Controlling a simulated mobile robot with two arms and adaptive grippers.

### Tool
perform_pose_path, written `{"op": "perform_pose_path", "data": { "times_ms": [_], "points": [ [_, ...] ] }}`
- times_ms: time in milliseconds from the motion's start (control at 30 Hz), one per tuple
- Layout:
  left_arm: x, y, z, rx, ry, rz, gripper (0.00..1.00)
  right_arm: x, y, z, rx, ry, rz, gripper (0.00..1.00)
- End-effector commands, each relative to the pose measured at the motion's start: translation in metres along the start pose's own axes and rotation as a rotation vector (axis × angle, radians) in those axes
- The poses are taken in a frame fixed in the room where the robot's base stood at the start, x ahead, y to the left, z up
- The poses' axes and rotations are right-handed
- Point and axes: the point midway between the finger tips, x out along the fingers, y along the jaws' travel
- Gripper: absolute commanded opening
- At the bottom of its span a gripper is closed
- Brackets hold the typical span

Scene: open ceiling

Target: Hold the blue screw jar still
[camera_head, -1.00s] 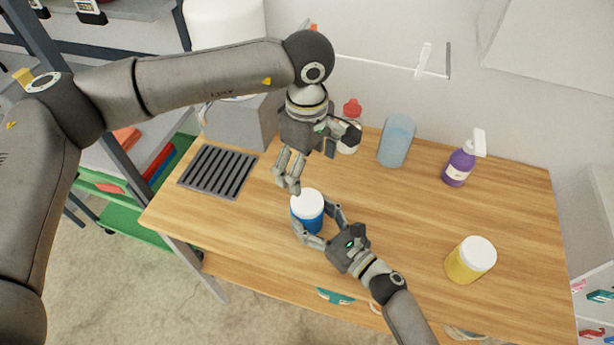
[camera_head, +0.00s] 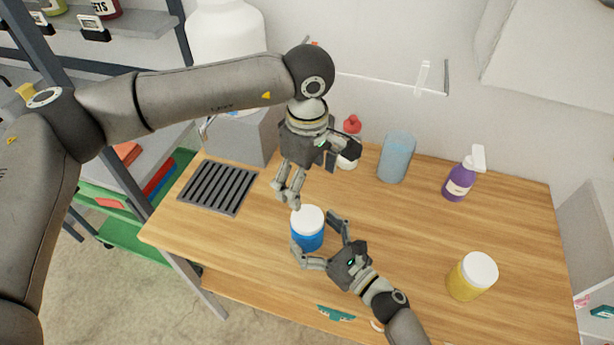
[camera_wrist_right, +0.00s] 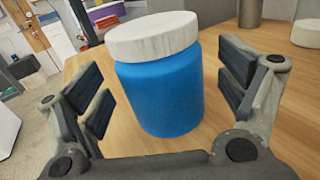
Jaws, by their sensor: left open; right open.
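The blue screw jar (camera_head: 307,236) with a white lid stands upright on the wooden table. It also shows large in the right wrist view (camera_wrist_right: 162,92), between the two fingers with a gap on each side. My right gripper (camera_head: 318,238) is open around the jar from the front right; the fingers appear apart from it. In the right wrist view my right gripper (camera_wrist_right: 165,95) shows a finger on either side. My left gripper (camera_head: 318,178) is open and empty, pointing down above and behind the jar, with one finger close to its lid.
A yellow jar (camera_head: 472,277) with a white lid stands at the right. A purple spray bottle (camera_head: 459,182), a translucent blue cup (camera_head: 395,158) and a red-capped bottle (camera_head: 350,128) stand at the back. A dark grate (camera_head: 217,187) lies at left. The table between the jars is clear.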

Motion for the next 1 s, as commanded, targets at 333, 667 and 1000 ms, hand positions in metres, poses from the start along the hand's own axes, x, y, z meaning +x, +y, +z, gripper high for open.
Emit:
{"op": "perform_pose_path", "data": {
  "times_ms": [333, 667, 1000],
  "points": [
    [0.000, 0.000, 0.000, 0.000, 0.000, 0.000, 0.88, -0.062, 0.000, -0.001, 0.001, 0.005, -0.001, 0.91],
    [0.000, 0.000, 0.000, 0.000, 0.000, 0.000, 0.88, -0.112, 0.000, -0.001, 0.001, 0.002, -0.001, 0.91],
    [0.000, 0.000, 0.000, 0.000, 0.000, 0.000, 0.88, -0.117, 0.000, 0.000, -0.001, 0.000, 0.000, 0.91]
  ]
}}
